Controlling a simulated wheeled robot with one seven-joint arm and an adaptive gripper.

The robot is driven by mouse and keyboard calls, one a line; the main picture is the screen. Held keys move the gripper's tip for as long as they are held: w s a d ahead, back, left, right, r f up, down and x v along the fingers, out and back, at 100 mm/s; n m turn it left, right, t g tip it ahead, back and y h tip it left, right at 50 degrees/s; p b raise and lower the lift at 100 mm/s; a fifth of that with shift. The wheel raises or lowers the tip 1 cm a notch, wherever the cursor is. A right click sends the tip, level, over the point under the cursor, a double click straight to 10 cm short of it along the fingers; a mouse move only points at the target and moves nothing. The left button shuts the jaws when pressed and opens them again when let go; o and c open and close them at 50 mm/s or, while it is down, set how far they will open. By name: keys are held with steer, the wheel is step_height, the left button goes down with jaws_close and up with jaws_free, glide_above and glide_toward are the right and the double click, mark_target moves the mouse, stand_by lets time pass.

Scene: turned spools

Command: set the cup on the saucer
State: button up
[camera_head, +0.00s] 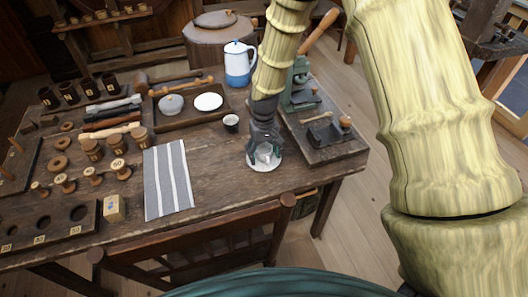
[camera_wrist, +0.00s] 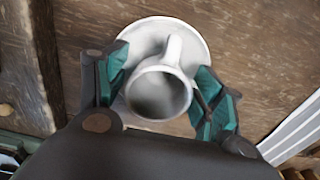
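The white cup (camera_wrist: 160,96) stands upright over the white saucer (camera_wrist: 199,40), as far as I can tell resting on it. Its handle points toward the top of the wrist view. In the head view the cup (camera_head: 264,153) is partly hidden by my gripper (camera_head: 264,154), and the saucer (camera_head: 263,168) lies near the table's front edge. In the wrist view my gripper (camera_wrist: 163,78) has its green fingertips on either side of the cup. They are spread wide, with a strip of saucer showing between the left finger and the cup, so the gripper looks open around it.
A dark cup (camera_head: 231,123) stands left of my gripper. A tray (camera_head: 188,119) behind holds a white dish (camera_head: 208,101) and a lidded bowl. A board with a green device (camera_head: 299,90) stands at right. A striped cloth (camera_head: 167,180) lies at left.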

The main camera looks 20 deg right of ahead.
steer(key=shift+r, duration=0.1)
step_height(320, 180, up, 12)
steer(key=b, duration=0.1)
steer(key=shift+b, duration=0.35)
stand_by(0.5)
